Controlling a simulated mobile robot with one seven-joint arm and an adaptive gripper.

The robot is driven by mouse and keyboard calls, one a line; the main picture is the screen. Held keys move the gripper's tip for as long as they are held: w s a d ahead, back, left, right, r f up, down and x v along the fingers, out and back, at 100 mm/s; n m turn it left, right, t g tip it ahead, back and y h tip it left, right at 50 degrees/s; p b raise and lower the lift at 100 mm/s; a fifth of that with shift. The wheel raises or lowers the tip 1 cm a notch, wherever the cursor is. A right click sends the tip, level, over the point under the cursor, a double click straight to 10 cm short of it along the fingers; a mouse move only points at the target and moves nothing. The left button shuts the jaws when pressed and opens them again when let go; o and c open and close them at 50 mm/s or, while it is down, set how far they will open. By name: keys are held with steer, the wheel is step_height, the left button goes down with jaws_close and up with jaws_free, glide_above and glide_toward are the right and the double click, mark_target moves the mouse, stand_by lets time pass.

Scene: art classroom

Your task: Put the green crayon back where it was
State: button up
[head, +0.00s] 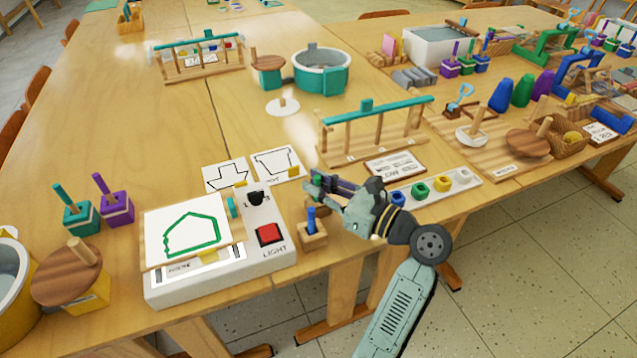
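The board carries a green house-like outline and rests on a white light box (262,262). My gripper (316,187) is above the table, right of the light box and just behind a small wooden block with a blue peg (312,236).
A pale strip with several coloured pots (473,180) lies right of my gripper. A wooden rack with a teal bar (376,118) stands behind. Teal (76,217) and purple (116,209) handled blocks stand left. Bare table lies at the upper left.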

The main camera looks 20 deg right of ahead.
steer(key=shift+o, duration=1.3)
steer(key=shift+s+d+r, duration=0.15)
steer(key=b+v, duration=0.1)
steer(key=v, duration=1)
steer(key=shift+s+d+b, duration=0.15)
steer(key=shift+s+b, duration=0.15)
